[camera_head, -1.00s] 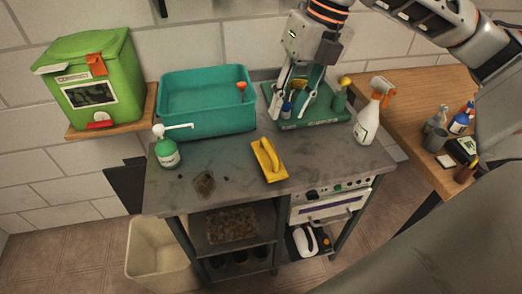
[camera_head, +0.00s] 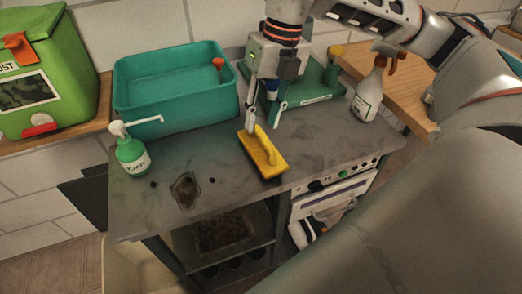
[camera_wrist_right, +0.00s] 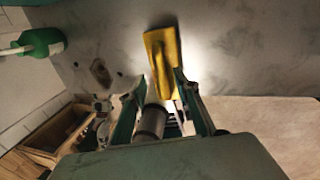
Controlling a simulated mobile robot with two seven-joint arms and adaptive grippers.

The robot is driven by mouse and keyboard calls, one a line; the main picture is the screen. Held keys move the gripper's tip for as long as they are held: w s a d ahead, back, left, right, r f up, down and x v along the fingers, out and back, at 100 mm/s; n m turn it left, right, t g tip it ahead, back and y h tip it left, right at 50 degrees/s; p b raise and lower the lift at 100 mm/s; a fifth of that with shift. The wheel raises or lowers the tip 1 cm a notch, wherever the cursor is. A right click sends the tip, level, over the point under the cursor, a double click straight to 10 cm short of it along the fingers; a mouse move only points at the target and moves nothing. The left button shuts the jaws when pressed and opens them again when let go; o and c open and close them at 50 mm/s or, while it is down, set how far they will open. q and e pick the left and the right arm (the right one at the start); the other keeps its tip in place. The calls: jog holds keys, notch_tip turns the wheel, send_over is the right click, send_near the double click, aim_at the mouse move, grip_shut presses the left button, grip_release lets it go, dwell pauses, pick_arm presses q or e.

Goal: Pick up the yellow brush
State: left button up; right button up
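The yellow brush (camera_head: 263,153) lies flat on the grey worktop (camera_head: 330,135), handle up, near the middle of the front edge. It also shows in the right wrist view (camera_wrist_right: 163,60), ahead of the fingers. My right gripper (camera_head: 266,120) is just behind and above the brush, fingers pointing down. In the right wrist view its two fingers (camera_wrist_right: 155,88) stand apart, with the near end of the brush around the space between their tips. Nothing is held, and whether a finger touches the brush I cannot tell. My left gripper is in neither view.
A teal tub (camera_head: 180,100) stands behind left of the brush. A green soap bottle (camera_head: 131,155) is at the left, beside a dark stain. A green tray (camera_head: 312,95) with bottles is behind my gripper. A white spray bottle (camera_head: 368,95) stands right. The worktop around the brush is clear.

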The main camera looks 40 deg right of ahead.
aim_at(260, 132)
jog(key=f, duration=0.3)
jog(key=shift+a+f, duration=0.25)
jog(key=shift+f, duration=0.15)
jog(key=shift+c, duration=0.8)
grip_shut()
jog(key=shift+r, duration=0.25)
pick_arm(q)
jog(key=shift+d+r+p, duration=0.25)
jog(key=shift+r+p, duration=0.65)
jog(key=shift+p, duration=0.5)
pick_arm(e)
notch_tip(260, 132, up, 20)
jog(key=shift+f, duration=0.2)
